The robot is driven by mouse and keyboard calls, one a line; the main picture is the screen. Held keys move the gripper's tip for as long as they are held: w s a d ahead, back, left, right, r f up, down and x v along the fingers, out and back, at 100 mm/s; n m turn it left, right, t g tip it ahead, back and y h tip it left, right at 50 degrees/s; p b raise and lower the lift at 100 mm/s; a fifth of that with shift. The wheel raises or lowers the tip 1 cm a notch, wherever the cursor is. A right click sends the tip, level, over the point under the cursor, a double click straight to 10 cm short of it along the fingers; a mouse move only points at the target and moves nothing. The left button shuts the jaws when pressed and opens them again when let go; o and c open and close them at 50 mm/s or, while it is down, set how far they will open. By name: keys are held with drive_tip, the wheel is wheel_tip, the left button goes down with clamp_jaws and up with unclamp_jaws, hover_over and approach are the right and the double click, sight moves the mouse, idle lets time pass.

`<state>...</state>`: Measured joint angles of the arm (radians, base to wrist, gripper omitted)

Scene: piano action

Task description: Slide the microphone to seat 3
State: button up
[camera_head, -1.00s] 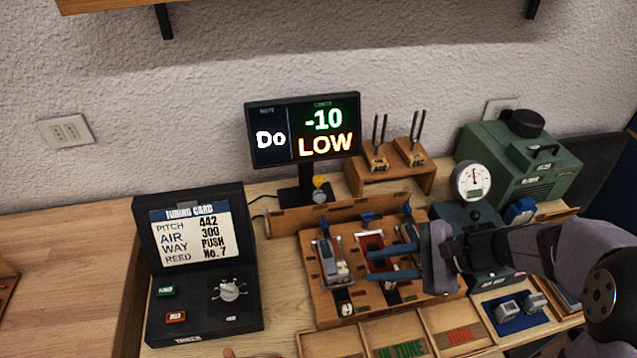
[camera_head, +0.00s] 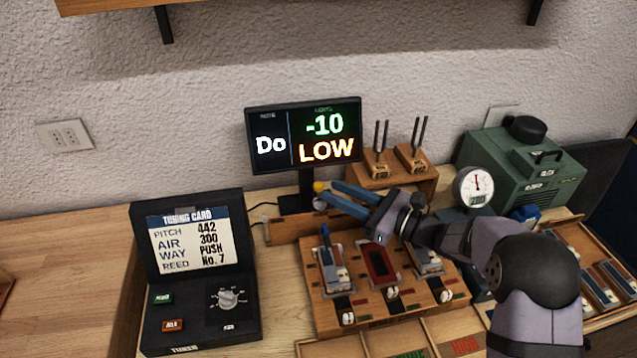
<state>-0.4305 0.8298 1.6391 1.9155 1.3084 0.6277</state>
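The microphone (camera_head: 319,188), a small piece with a yellow head, stands at the left part of the wooden rail (camera_head: 285,231) behind the reed block. My gripper (camera_head: 326,190) reaches in from the right with its two blue fingers apart. The fingertips are right beside the microphone. I cannot tell whether they straddle or touch it. The block (camera_head: 318,300) in front has three seats side by side: the left and right ones hold metal reed parts, and the middle one shows a dark red plate (camera_head: 380,262). My arm hides the right part of the rail.
A display (camera_head: 304,135) reads Do, -10, LOW. The tuner case (camera_head: 200,275) stands at the left. Tuning forks on a wooden stand (camera_head: 400,180) are close behind my gripper. A dial gauge (camera_head: 476,187) and a green machine (camera_head: 525,165) stand at the right.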

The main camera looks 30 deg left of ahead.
sight(318, 184)
drive_tip(key=shift+a+p, duration=0.8)
drive_tip(key=shift+a, duration=2.05)
drive_tip(key=shift+c, duration=0.2)
clamp_jaws()
